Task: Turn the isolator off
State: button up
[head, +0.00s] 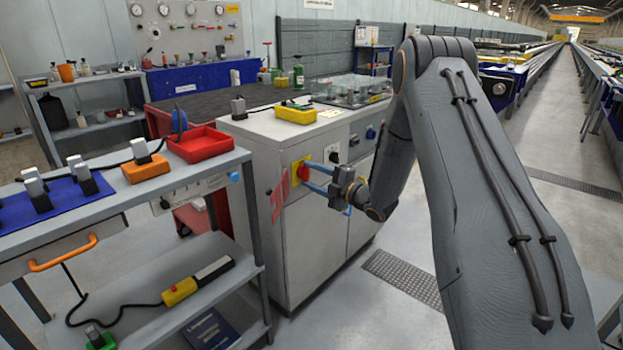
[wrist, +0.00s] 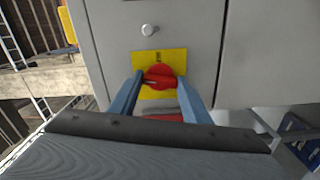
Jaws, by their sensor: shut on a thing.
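The isolator is a red rotary handle (wrist: 160,77) on a yellow plate (wrist: 172,57), on the grey cabinet front. In the head view the red handle (head: 303,173) shows at the cabinet's side, on its yellow plate (head: 294,184). My gripper (head: 312,178) reaches it from the right with blue fingers. In the wrist view my gripper (wrist: 160,86) has one finger on each side of the red handle and is shut on it. The lower part of the plate is partly hidden by the gripper. The handle's exact angle is hard to read.
The grey cabinet (head: 262,150) carries a yellow device (head: 295,114) on top. A workbench with a red tray (head: 200,144) and an orange block (head: 146,169) stands at the left. A floor grating (head: 403,276) lies right of the cabinet. The floor there is clear.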

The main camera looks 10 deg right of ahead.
jog(key=shift+n+b, duration=0.3)
jog(key=shift+n, duration=0.8)
jog(key=o, duration=1)
jog(key=shift+o, duration=0.2)
jog(key=v, duration=0.7)
jog(key=shift+s+d, duration=0.25)
